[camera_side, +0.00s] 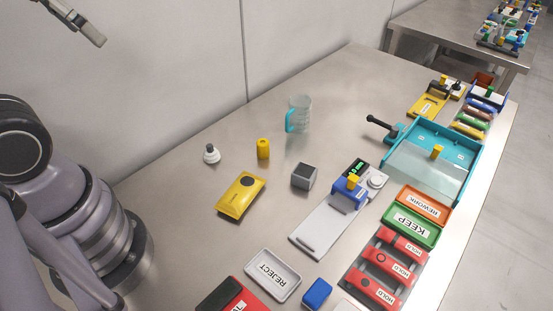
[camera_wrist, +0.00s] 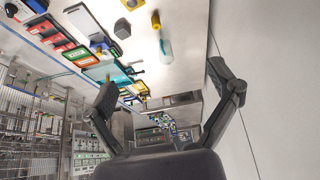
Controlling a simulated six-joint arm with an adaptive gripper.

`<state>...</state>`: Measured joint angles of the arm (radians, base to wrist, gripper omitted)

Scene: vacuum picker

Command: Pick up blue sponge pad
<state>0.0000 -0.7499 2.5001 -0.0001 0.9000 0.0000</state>
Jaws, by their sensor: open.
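A small blue block (camera_side: 317,293), which looks like the sponge pad, lies on the steel table near the front edge in the side view, right of the white REJECT tray (camera_side: 273,275). My gripper (camera_wrist: 168,95) shows in the wrist view with its two dark fingers spread wide and nothing between them. In the side view only a finger end of my gripper (camera_side: 90,32) shows at the top left, high above and far from the blue block. I cannot clearly make out the blue block in the wrist view.
Red HOLD blocks (camera_side: 381,268), a green KEEP tray (camera_side: 411,226) and an orange REWORK tray (camera_side: 424,205) line the right edge. A teal bin (camera_side: 468,170), a blue-topped device (camera_side: 348,191), a grey cube (camera_side: 304,176), a yellow case (camera_side: 240,195) and a measuring jug (camera_side: 300,113) stand around. The table's back left is clear.

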